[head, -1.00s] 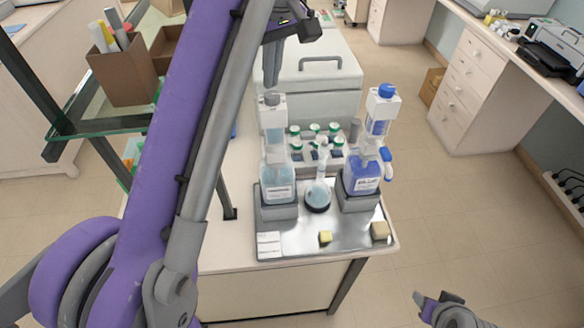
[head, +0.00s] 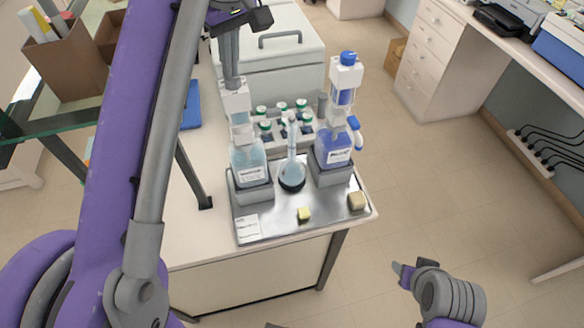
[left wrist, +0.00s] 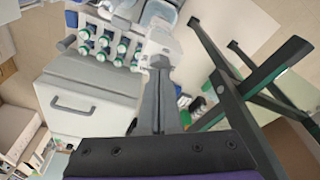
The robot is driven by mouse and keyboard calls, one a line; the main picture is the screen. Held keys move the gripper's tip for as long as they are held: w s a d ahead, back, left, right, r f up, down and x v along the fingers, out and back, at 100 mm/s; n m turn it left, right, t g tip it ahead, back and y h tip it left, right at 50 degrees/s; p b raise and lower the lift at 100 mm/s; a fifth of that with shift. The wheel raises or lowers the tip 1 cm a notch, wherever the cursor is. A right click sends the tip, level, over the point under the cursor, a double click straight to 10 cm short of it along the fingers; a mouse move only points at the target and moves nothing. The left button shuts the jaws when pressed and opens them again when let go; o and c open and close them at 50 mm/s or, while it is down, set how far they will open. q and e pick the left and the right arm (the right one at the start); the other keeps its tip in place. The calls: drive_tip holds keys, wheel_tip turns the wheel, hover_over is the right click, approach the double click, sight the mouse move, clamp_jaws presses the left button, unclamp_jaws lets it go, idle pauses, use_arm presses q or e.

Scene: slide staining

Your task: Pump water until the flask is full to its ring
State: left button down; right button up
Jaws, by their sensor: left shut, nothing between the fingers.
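The water dispenser bottle (head: 251,166), with pale blue liquid and a white pump head (head: 236,101), stands at the left of a metal tray (head: 275,226). The flask (head: 291,176) stands upright beside it, with pale liquid in its bulb; its level against the ring is too small to tell. My left gripper (head: 231,77) is shut and empty, pointing down at the top of the pump head. In the left wrist view its fingers (left wrist: 159,72) overlap the white pump head (left wrist: 161,47); whether they touch is unclear.
A second dispenser (head: 333,148) with blue liquid and a blue cap stands right of the flask. Several green-capped bottles (head: 281,107) stand behind. A white box (head: 266,66) is at the back.

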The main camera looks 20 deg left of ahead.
use_arm(q)
drive_tip(key=shift+f+b, duration=0.65)
drive_tip(key=shift+f, duration=0.8)
use_arm(e)
drive_tip(key=shift+s+f, duration=0.2)
drive_tip(key=shift+f, duration=0.3)
drive_tip(key=shift+s+f, duration=0.2)
drive_tip(key=shift+f, duration=0.25)
use_arm(q)
drive_tip(key=shift+f, duration=0.1)
use_arm(e)
drive_tip(key=shift+w+r, duration=0.1)
drive_tip(key=shift+r, duration=0.05)
drive_tip(key=shift+r, duration=0.1)
use_arm(q)
drive_tip(key=shift+r+p, duration=2.05)
drive_tip(key=shift+r, duration=0.9)
drive_tip(key=shift+w, duration=0.1)
use_arm(e)
drive_tip(key=w+r, duration=0.1)
drive_tip(key=r, duration=0.2)
drive_tip(key=w+r, duration=0.1)
drive_tip(key=r, duration=0.1)
drive_tip(key=shift+w+r, duration=0.15)
drive_tip(key=shift+w, duration=0.2)
use_arm(q)
drive_tip(key=shift+f, duration=0.1)
use_arm(e)
drive_tip(key=shift+s, duration=0.15)
